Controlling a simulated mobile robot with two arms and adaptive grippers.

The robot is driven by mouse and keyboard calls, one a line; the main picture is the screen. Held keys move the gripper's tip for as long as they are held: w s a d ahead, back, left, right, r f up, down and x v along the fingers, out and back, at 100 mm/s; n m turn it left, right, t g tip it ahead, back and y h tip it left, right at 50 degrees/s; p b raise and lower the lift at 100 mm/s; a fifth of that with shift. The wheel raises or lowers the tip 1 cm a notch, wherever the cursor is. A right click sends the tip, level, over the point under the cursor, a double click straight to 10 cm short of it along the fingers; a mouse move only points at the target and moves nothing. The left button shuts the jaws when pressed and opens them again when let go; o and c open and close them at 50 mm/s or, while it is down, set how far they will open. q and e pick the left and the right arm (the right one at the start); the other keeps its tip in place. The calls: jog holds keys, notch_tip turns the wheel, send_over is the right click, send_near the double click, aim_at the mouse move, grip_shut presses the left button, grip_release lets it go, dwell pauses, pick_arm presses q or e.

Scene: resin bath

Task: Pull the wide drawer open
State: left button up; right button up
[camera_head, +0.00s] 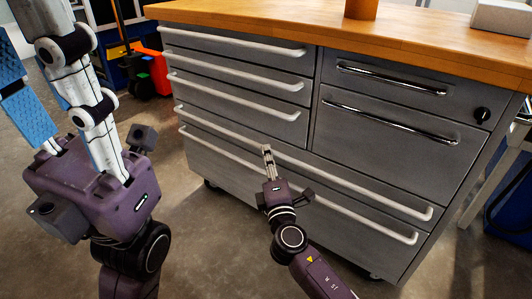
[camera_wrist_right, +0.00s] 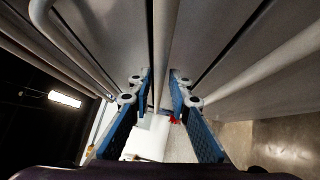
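The wide drawers are two full-width grey fronts low on the cabinet, both appearing shut. The upper one (camera_head: 330,163) has a long pale bar handle (camera_head: 370,191); the lower one (camera_head: 300,207) has a similar handle (camera_head: 350,212). My right gripper (camera_head: 267,152) is at the upper wide drawer's handle, left of its middle. In the right wrist view its blue-padded fingers (camera_wrist_right: 160,88) are open, with a pale bar (camera_wrist_right: 165,50) running between them; contact cannot be told. My left gripper's fingers (camera_head: 40,85) are spread and empty at the left, away from the cabinet; their tips leave the picture.
Narrower drawers (camera_head: 240,75) with pale handles sit above, and drawers with chrome handles (camera_head: 390,118) at the right. The wooden top (camera_head: 270,14) overhangs them. A red and black item (camera_head: 155,70) stands behind. The floor (camera_head: 205,240) before the cabinet is clear.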

jog(key=shift+b+x, duration=0.35)
jog(key=shift+x, duration=1.2)
grip_shut()
